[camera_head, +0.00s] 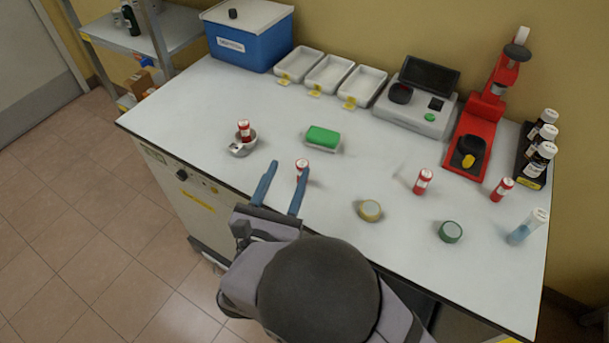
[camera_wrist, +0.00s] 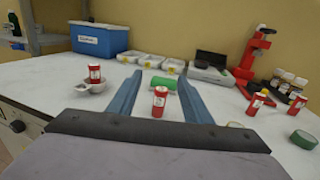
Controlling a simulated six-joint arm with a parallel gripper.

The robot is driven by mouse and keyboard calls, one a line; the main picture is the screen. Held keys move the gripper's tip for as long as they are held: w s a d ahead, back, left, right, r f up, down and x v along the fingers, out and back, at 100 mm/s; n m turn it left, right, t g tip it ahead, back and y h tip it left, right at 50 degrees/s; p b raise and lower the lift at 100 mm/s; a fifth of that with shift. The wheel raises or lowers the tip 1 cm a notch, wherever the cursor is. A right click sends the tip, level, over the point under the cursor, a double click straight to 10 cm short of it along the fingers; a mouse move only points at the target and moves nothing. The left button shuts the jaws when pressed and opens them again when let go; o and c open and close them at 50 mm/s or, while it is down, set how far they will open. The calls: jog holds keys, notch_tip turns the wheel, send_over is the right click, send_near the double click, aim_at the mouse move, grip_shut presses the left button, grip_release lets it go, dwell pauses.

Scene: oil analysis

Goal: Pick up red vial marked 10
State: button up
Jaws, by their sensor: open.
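Several red vials with white labels stand on the white table; their numbers are too small to read. One red vial (camera_head: 302,170) stands upright just ahead of my gripper, and in the wrist view this vial (camera_wrist: 159,101) shows between the two blue fingers. Another red vial (camera_head: 244,130) is in a small metal dish (camera_head: 242,148) to the left. Two more, a red vial (camera_head: 423,181) and a red vial (camera_head: 502,189), stand to the right. My gripper (camera_head: 284,170) is open and empty, with its fingers spread; it also shows in the wrist view (camera_wrist: 158,82).
A green sponge (camera_head: 323,137) lies beyond the nearest vial. Two tape rolls (camera_head: 370,210) (camera_head: 451,231) and a clear bluish vial (camera_head: 525,228) are to the right. White trays (camera_head: 329,75), a blue box (camera_head: 247,38), a scale (camera_head: 414,115) and a red stand (camera_head: 478,128) line the back.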

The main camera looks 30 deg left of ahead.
aim_at(301, 169)
jog(key=shift+h, duration=0.3)
jog(key=f, duration=0.5)
jog(key=shift+w+d+f, duration=0.1)
jog(key=shift+w+d, duration=0.2)
jog(key=shift+d, duration=0.05)
jog(key=shift+p+x, duration=0.35)
jog(key=shift+x, duration=0.8)
jog(key=shift+w+r+p, duration=0.2)
jog(key=shift+w+p, duration=0.1)
jog(key=shift+w, duration=0.05)
jog(key=p+x, duration=0.1)
jog(key=x, duration=0.2)
jog(key=shift+r, duration=0.2)
jog(key=shift+w+a+p, duration=0.25)
jog(key=shift+w+p, duration=0.15)
jog(key=shift+w, duration=0.25)
jog(key=shift+f, duration=0.1)
jog(key=c, duration=1.1)
jog(key=shift+c, duration=0.2)
